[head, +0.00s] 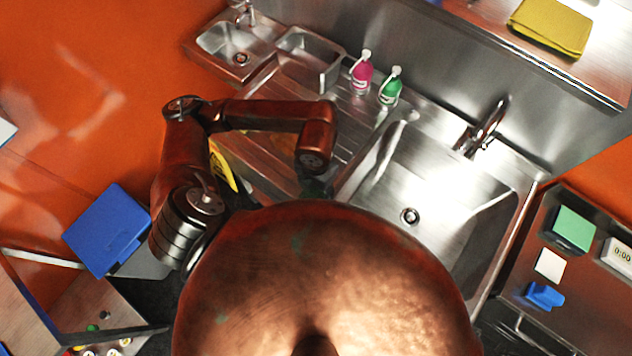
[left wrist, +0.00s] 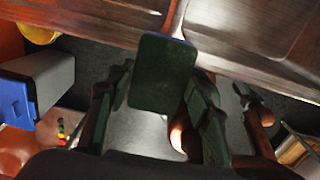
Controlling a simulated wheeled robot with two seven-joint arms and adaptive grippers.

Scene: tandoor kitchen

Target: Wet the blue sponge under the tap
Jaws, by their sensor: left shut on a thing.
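My left gripper (left wrist: 160,82) is shut on a flat block with a dark green face and a thin blue edge, which I take to be the blue sponge (left wrist: 163,75). The sponge sits between the two fingers in the left wrist view. In the head view my left gripper (head: 314,186) points down by the steel drainboard, left of the large sink (head: 440,185); the sponge is hard to make out there. The tap (head: 483,130) stands at the sink's back edge, well to the right of the gripper.
A pink bottle (head: 361,76) and a green bottle (head: 390,90) stand behind the drainboard, between gripper and tap. A small basin (head: 232,44) is at the back left. The right counter holds a green block (head: 573,229) and a blue item (head: 544,295). The large sink looks empty.

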